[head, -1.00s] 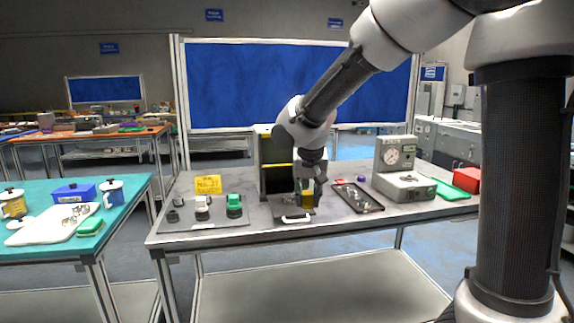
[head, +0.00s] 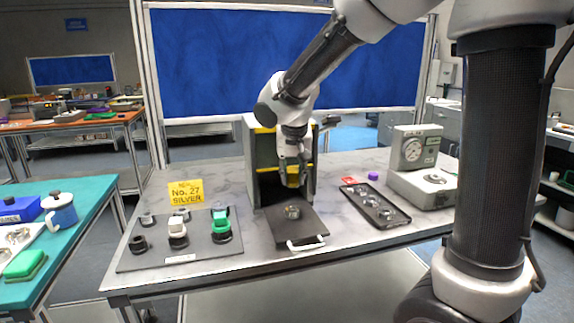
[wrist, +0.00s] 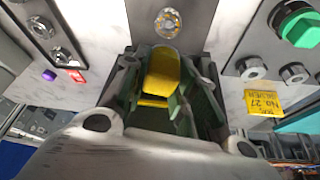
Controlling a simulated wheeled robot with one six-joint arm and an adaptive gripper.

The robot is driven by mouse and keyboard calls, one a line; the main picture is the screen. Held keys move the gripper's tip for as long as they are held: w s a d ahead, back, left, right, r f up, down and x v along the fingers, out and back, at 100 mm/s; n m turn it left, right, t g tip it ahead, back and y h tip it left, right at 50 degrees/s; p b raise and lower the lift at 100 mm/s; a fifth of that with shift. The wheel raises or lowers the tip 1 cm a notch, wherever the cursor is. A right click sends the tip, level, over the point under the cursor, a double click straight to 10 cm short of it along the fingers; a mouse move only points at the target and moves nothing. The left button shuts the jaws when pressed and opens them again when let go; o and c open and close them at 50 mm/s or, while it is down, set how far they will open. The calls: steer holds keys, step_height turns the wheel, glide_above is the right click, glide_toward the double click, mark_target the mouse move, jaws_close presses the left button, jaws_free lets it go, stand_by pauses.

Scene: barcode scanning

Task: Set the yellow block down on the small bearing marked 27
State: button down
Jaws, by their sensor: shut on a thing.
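My gripper (head: 292,182) is shut on the yellow block (wrist: 163,72), which shows between the fingers in the wrist view. In the head view the gripper hangs above and behind a round silver bearing (head: 292,211), apart from it. The bearing lies on a dark plate with a white handle (head: 308,244); it also shows in the wrist view (wrist: 168,22). A yellow sign (head: 186,193) reads "No. 27 SILVER" and stands behind a grey mat (head: 150,262) of round parts. No number on any bearing is legible.
A dark cabinet with yellow stripes (head: 264,155) stands just behind my gripper. To the right are a black tray of metal rings (head: 350,190), a purple piece (head: 373,176) and a gauge box (head: 414,150). A teal table (head: 70,262) is at the left.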

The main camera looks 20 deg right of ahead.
steer(key=shift+w+f, duration=0.15)
steer(key=shift+f, duration=2.4)
steer(key=shift+f, duration=1.05)
steer(key=c, duration=0.7)
jaws_free()
steer(key=shift+r, duration=3.75)
